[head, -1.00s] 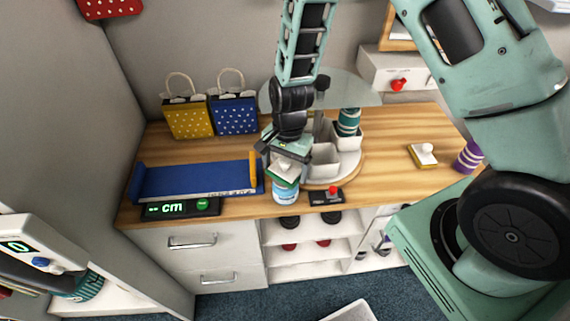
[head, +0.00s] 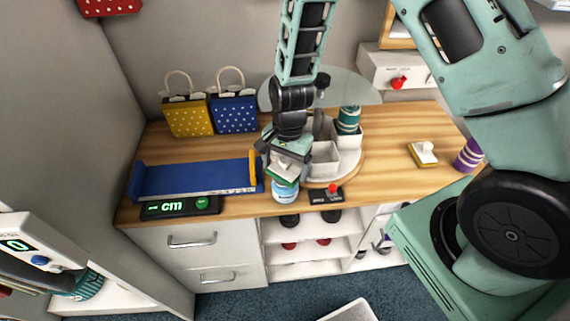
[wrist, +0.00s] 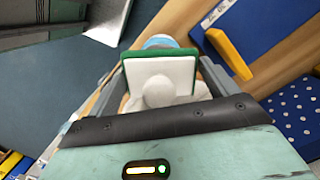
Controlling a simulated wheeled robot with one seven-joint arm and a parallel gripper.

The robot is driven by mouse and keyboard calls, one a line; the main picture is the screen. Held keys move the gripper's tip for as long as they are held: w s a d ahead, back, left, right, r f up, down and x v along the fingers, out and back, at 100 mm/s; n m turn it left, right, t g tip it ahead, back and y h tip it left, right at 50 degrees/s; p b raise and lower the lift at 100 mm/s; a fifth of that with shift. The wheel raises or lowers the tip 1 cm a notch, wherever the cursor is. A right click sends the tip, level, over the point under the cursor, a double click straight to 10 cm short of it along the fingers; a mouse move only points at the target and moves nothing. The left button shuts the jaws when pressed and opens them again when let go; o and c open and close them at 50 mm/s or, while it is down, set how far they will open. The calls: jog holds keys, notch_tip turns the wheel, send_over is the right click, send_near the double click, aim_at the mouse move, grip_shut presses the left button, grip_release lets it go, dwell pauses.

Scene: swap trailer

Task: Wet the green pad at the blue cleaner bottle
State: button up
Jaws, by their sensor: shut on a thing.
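My gripper (head: 284,158) is shut on the green pad (head: 285,178), which has a white back and a round white knob. In the wrist view the pad (wrist: 192,58) sits between the fingers, its white back towards the camera. The blue cleaner bottle (head: 285,193) stands at the counter's front edge, directly under the pad. Its blue top (wrist: 160,41) peeks out past the pad in the wrist view. The pad covers most of the bottle's top, and it looks to be at or very near it; I cannot tell whether they touch.
A blue measuring tray (head: 195,180) with a yellow stop lies left of the bottle, behind a "cm" display (head: 180,207). A round turntable with white bins (head: 325,160) stands behind right. A red-knobbed box (head: 327,195) is close right. A yellow pad (head: 423,153) lies on clear counter further right.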

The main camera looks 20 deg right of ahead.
aim_at(284, 161)
jog(key=shift+f, duration=0.4)
dwell(1.1)
jog(key=shift+r+p, duration=2.7)
jog(key=shift+r, duration=0.9)
jog(key=shift+f, duration=0.1)
